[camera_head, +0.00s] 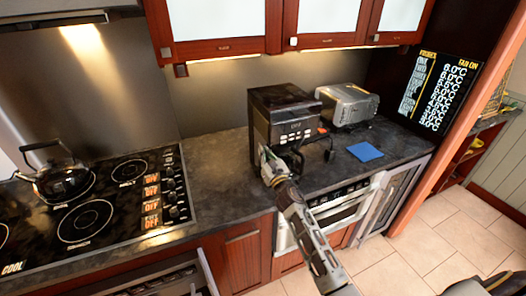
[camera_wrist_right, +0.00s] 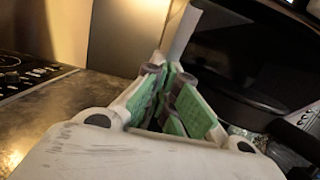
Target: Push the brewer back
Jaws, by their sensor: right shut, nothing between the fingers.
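The brewer (camera_head: 282,104) is a black boxy coffee machine standing upright on the dark counter, below the wall cabinets. It also shows in the wrist view as a large dark body (camera_wrist_right: 235,50) on the right. My right gripper (camera_head: 266,158) is at the front left of the brewer, low near the counter. In the wrist view the green-padded fingers of the right gripper (camera_wrist_right: 168,82) are together with nothing between them, close to the brewer's side. I cannot tell whether they touch it. My right arm hides part of the brewer's lower front. My left gripper is not in view.
A silver toaster (camera_head: 346,104) stands right of the brewer, and a blue square (camera_head: 365,151) lies on the counter. A stove (camera_head: 84,205) with a dark kettle (camera_head: 62,177) is at the left. The counter (camera_head: 213,165) left of the brewer is clear.

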